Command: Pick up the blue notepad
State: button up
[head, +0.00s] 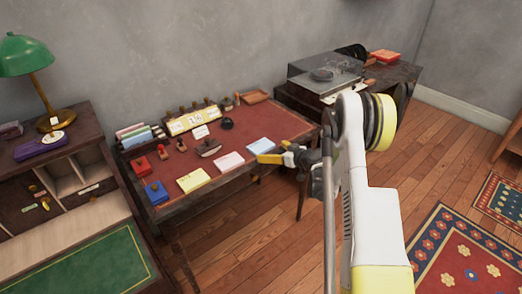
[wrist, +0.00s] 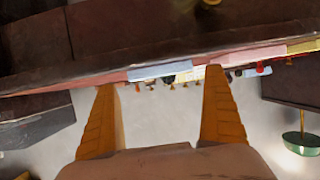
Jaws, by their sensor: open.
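The light blue notepad (head: 260,146) lies flat near the front right edge of the red-topped desk (head: 272,118). It is the rightmost of three pads in a row. My gripper (head: 272,156), with yellow-orange fingers, is at the desk's front edge, close to the notepad. In the wrist view the picture is upside down, and the notepad (wrist: 162,71) shows as a thin pale blue strip. There it lies ahead, between the two spread fingertips (wrist: 160,82). The fingers are open and hold nothing. How far they are from the notepad is hard to tell.
A pink pad (head: 230,162) and a yellow pad (head: 194,181) lie to the left. Stamps, a black round object (head: 227,123) and a sign rack (head: 190,121) stand behind. Floor right of the desk is open.

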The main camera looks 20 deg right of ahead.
aim_at(265, 148)
jog(key=b+x, duration=0.1)
jog(key=x, duration=0.1)
jog(key=b+x, duration=0.1)
jog(key=x, duration=0.1)
jog(key=shift+w+a+r, duration=0.1)
jog(key=shift+w, duration=0.3)
jog(key=c, duration=0.9)
jog(key=shift+r, duration=0.1)
jog(key=shift+c, duration=0.2)
